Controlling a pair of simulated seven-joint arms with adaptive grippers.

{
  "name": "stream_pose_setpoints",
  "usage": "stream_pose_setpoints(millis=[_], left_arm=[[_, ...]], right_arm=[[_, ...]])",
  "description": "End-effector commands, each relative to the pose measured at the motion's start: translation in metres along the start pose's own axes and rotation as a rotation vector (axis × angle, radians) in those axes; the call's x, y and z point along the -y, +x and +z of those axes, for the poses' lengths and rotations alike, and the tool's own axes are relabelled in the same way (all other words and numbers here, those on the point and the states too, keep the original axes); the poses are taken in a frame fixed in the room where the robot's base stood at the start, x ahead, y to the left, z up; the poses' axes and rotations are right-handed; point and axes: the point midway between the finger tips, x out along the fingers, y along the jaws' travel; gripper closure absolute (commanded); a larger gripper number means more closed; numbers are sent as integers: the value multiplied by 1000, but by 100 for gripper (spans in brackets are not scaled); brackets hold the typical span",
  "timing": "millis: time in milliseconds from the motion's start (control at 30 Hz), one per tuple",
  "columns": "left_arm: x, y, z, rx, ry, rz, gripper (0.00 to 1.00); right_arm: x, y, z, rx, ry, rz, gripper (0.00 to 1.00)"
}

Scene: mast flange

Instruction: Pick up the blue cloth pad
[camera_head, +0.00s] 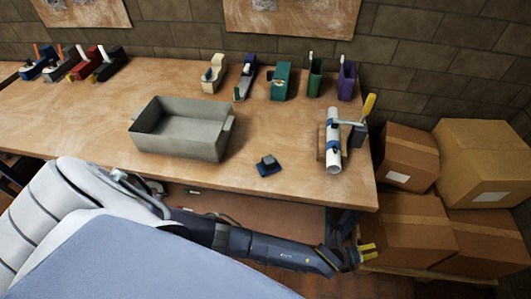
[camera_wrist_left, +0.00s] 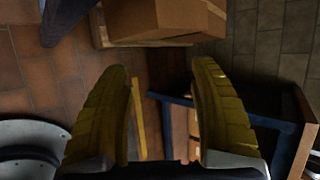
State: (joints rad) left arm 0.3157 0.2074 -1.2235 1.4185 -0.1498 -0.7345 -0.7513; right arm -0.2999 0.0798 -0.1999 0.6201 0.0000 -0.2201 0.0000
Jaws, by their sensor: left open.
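The blue cloth pad (camera_head: 268,166) lies on the workbench near its front edge, right of the grey bin. It has a dark raised block on top. My left gripper (camera_head: 367,252) has yellow fingers and hangs beyond the bench's front right corner, below the tabletop and well away from the pad. In the left wrist view the left gripper (camera_wrist_left: 165,115) is open with nothing between its fingers; floor tiles and a box show beyond. The pad is not in the left wrist view. My right gripper is not in view.
A grey bin (camera_head: 180,128) stands left of the pad. A white pipe (camera_head: 333,140) in a clamp with a yellow handle stands to the right. Tape dispensers and holders line the back. Cardboard boxes (camera_head: 408,230) stack right of the bench. The bench around the pad is clear.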

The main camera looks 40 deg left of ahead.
Motion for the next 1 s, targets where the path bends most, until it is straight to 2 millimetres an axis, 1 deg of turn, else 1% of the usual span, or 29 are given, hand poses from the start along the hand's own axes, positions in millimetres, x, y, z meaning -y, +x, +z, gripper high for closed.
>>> stream_pose_setpoints(millis=[33,100,133,200,267,300,367,400,467,500,567,600,667,700,767,800,867,900,1000], left_arm=[[33,-9,0,-13,115,-61,38],[67,-21,-1,-39,233,-136,38],[79,-27,1,-53,266,-167,38],[106,-39,10,-92,308,-242,38],[128,-50,21,-135,312,-304,38],[142,-58,30,-168,303,-345,38],[163,-72,46,-223,275,-404,38],[178,-83,57,-264,254,-443,38],[198,-101,73,-326,217,-496,38],[212,-114,85,-368,190,-529,38],[232,-136,100,-436,153,-576,38],[245,-152,111,-482,130,-605,38],[264,-178,125,-553,96,-645,38],[276,-197,135,-600,73,-669,38],[291,-222,146,-666,43,-699,38],[299,-238,153,-707,27,-716,38],[310,-260,161,-759,2,-734,38],[316,-273,167,-792,-13,-744,38],[330,-302,179,-858,-46,-762,38]], right_arm=[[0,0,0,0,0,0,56],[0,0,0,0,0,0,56],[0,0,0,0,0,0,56],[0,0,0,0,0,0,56],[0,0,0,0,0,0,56],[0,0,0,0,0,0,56],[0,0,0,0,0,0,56],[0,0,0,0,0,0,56],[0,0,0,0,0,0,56],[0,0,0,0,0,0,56],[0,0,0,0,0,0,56],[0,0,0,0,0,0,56],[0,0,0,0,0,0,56],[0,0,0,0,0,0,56],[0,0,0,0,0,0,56],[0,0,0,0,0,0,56],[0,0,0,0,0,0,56],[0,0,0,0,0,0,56],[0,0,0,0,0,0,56]])
